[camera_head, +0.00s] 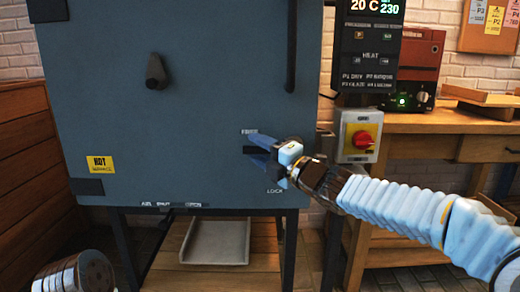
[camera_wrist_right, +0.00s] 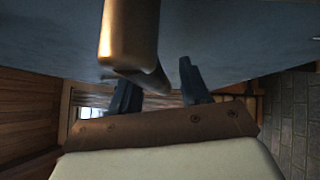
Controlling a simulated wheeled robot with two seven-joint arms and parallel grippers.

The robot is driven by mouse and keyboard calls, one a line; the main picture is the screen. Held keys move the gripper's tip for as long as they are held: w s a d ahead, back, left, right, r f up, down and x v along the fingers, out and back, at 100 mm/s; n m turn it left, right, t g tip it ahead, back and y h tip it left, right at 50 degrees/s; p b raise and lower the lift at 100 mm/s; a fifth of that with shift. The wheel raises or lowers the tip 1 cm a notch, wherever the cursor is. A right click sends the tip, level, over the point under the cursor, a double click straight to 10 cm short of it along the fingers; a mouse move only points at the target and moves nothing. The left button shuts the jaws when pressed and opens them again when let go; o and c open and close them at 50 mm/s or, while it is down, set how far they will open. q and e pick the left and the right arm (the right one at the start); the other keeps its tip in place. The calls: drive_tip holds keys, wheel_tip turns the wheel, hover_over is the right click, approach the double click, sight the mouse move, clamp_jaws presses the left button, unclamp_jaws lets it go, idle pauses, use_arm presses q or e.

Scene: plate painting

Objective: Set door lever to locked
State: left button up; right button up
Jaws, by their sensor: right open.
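The blue-grey door (camera_head: 215,105) fills much of the head view. The door lever (camera_head: 251,150) is a small dark bar at the door's lower right, lying about level between the FREE label above and the LOCK label below. My right gripper (camera_head: 260,150) is open at the lever, one blue finger above it and one below. In the right wrist view the lever shows as a bronze bar (camera_wrist_right: 130,35) reaching down toward the gap between the two dark fingers (camera_wrist_right: 158,88). Contact cannot be told.
A dark knob (camera_head: 156,72) sticks out of the door at upper left. A wooden bench (camera_head: 425,122) is at the right. A grey tray (camera_head: 215,242) lies below.

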drive_tip(key=shift+c, duration=0.3)
clamp_jaws()
drive_tip(key=shift+a, duration=0.1)
